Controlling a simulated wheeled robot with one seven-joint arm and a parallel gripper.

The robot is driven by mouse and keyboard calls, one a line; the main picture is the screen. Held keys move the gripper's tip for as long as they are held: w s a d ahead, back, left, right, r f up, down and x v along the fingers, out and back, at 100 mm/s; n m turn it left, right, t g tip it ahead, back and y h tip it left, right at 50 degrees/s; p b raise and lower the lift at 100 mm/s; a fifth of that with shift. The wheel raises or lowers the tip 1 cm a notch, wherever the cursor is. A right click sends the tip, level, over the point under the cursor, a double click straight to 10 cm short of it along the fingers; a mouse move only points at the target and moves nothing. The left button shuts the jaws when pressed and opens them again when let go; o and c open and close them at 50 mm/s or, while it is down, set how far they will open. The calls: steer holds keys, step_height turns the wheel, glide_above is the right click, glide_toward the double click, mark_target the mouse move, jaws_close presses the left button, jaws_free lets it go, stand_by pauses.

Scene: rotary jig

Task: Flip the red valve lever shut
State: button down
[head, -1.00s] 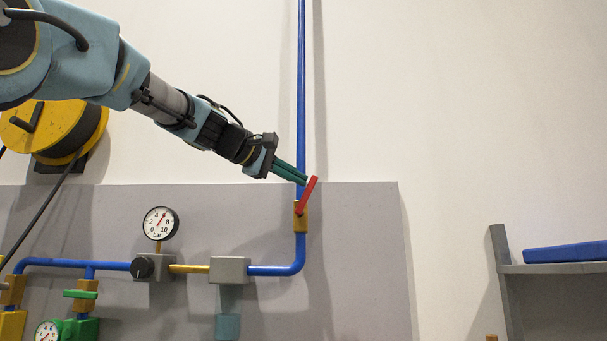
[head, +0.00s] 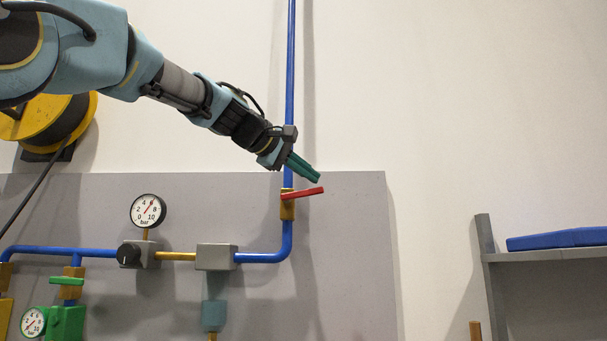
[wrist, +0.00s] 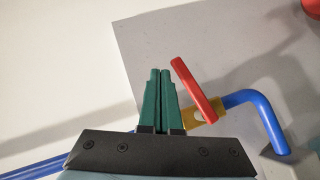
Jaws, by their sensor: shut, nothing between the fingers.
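The red valve lever (head: 303,193) sits on a brass valve body (head: 287,210) on the vertical blue pipe (head: 290,80). In the head view the lever points right and slightly up, nearly across the pipe. My gripper (head: 317,176) is shut and empty, its green fingertips just above the lever in the head view. In the wrist view the lever (wrist: 197,90) stands just right of my gripper (wrist: 160,72), with a narrow gap between them at the tips.
A grey panel (head: 350,250) carries the pipe, a pressure gauge (head: 148,211), a black knob (head: 129,254) and a grey block (head: 216,257). A shelf with a blue pad (head: 555,239) stands at the right. The wall between panel and shelf is bare.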

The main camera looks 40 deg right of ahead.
steer(key=shift+r, duration=0.1)
steer(key=s+a+r+p, duration=0.1)
steer(key=s+a+r, duration=0.1)
steer(key=r, duration=0.3)
steer(key=s+a+r+p, duration=0.2)
steer(key=s+r, duration=0.1)
steer(key=r, duration=0.3)
steer(key=shift+s+a, duration=0.2)
steer(key=shift+a, duration=0.1)
